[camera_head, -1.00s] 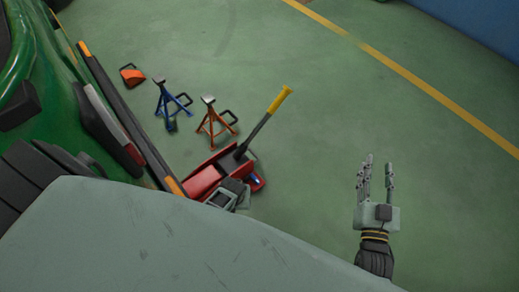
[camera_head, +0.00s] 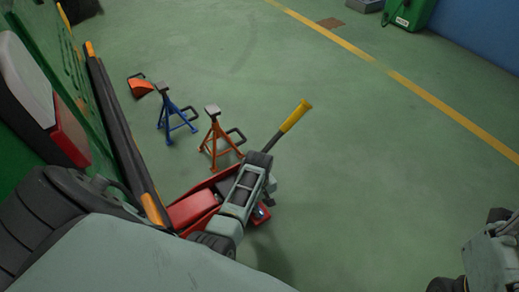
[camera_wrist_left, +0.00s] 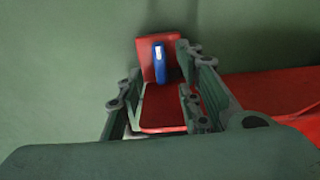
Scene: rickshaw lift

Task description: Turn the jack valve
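The red floor jack (camera_head: 193,209) stands on the green floor beside the vehicle, with its black and yellow handle (camera_head: 292,118) slanting up to the right. My left arm covers part of it. The small blue jack valve (camera_wrist_left: 159,61) shows on a red plate in the left wrist view. My left gripper (camera_wrist_left: 157,72) is open, its fingers on either side of the valve's line with a gap between them. In the head view the left gripper (camera_head: 266,199) is over the jack's rear end, mostly hidden. Contact with the valve cannot be told.
An orange jack stand (camera_head: 219,140) and a blue jack stand (camera_head: 173,112) stand behind the jack. An orange wedge (camera_head: 139,87) lies farther back. The green vehicle (camera_head: 22,168) fills the left side. The floor to the right is open.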

